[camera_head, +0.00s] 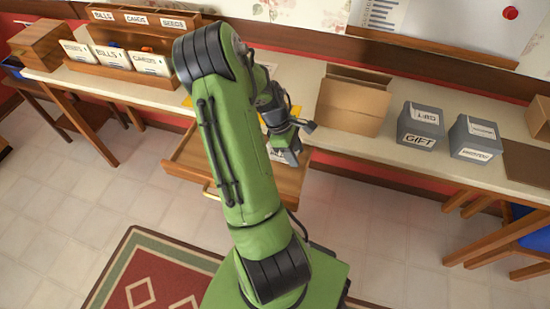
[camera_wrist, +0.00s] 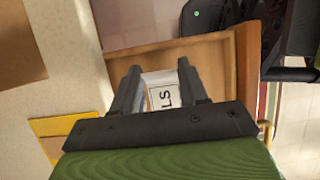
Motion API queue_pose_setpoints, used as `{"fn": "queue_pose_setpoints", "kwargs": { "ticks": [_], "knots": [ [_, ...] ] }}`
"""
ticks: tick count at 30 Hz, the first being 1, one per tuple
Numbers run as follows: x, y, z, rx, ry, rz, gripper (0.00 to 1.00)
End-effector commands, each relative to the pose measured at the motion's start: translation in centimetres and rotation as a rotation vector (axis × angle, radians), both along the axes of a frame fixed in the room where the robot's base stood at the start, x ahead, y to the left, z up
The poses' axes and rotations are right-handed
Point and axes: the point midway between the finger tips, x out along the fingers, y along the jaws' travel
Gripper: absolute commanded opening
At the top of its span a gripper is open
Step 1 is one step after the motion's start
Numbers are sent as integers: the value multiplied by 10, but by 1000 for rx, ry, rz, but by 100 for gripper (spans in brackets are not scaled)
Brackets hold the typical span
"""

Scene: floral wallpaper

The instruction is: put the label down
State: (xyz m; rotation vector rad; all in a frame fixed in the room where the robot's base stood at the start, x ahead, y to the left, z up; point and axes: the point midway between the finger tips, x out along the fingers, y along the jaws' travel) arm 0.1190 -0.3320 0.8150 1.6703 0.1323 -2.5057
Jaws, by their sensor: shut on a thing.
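My gripper (camera_wrist: 159,68) is shut on a white label (camera_wrist: 164,93) with black letters, of which "LS" can be read in the wrist view. The label lies between the two fingers, and the gripper's body hides part of it. An open wooden drawer (camera_wrist: 222,60) lies below the gripper. In the head view my gripper (camera_head: 290,148) is over the open drawer (camera_head: 205,158) at the table's front edge, and my arm hides much of it.
On the table (camera_head: 302,75) stand an open cardboard box (camera_head: 352,106), a grey gift box (camera_head: 419,128) and a second grey box (camera_head: 474,138). Wooden holders with labelled cards (camera_head: 150,62) stand at the left. A yellow item (camera_wrist: 62,126) lies beside the drawer.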

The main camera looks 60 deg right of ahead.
Motion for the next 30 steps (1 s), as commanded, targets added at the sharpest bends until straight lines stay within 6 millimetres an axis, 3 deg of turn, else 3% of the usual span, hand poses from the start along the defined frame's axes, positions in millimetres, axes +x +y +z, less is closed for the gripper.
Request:
{"fn": "queue_pose_setpoints", "kwargs": {
  "ticks": [1, 9, 20, 21, 25, 30],
  "knots": [
    [-1, 0, -13, 3, 1, -1, 15],
    [0, 0, -54, 2, 1, -1, 15],
    [1, 0, -60, -1, -1, -1, 15],
    [1, 0, -59, -1, -1, -1, 48],
    [1, 0, -59, -1, -1, -1, 68],
    [1, 0, -58, -1, -1, -1, 69]
  ]
}}
